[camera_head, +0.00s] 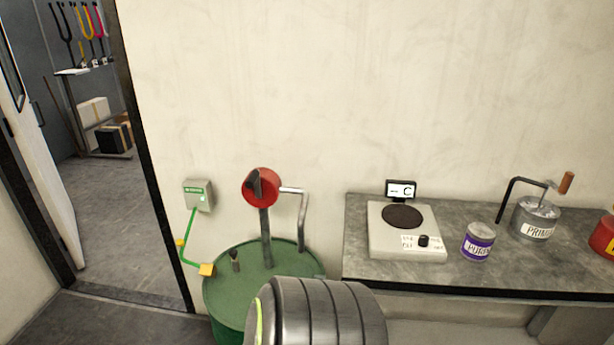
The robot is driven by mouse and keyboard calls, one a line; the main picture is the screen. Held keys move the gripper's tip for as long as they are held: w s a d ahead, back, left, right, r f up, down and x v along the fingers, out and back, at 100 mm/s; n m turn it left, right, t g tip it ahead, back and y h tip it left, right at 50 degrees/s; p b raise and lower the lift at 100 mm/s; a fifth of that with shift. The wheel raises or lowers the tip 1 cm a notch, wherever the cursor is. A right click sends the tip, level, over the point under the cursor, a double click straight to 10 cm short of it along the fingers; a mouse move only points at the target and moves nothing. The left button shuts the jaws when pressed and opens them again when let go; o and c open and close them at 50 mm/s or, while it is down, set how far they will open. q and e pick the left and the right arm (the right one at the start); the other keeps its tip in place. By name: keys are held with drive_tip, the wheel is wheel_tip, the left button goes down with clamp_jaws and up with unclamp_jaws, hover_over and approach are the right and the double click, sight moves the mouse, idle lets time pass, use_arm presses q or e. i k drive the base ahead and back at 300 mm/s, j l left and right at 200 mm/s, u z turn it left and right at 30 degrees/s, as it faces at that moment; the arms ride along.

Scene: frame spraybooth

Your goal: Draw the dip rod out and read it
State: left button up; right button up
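A green drum (225,290) stands against the wall, left of the bench. A short dark grey stub (235,261) stands upright in the left part of its lid; it may be the head of the dip rod, but I see no markings on it. A red hand pump (262,188) with a crank and a bent grey spout rises from the lid, right of the stub. A grey ribbed arm part of mine hides the drum's front right. Neither gripper is in view.
A green cable runs from a wall box (198,195) to a yellow clamp (207,269) at the drum's left rim. The grey bench (361,217) at right holds a hot plate (407,250), a purple-labelled can (478,241) and a primer pot (536,220). An open doorway is left.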

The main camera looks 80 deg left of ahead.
sight(233, 252)
drive_tip(key=u, duration=3.1)
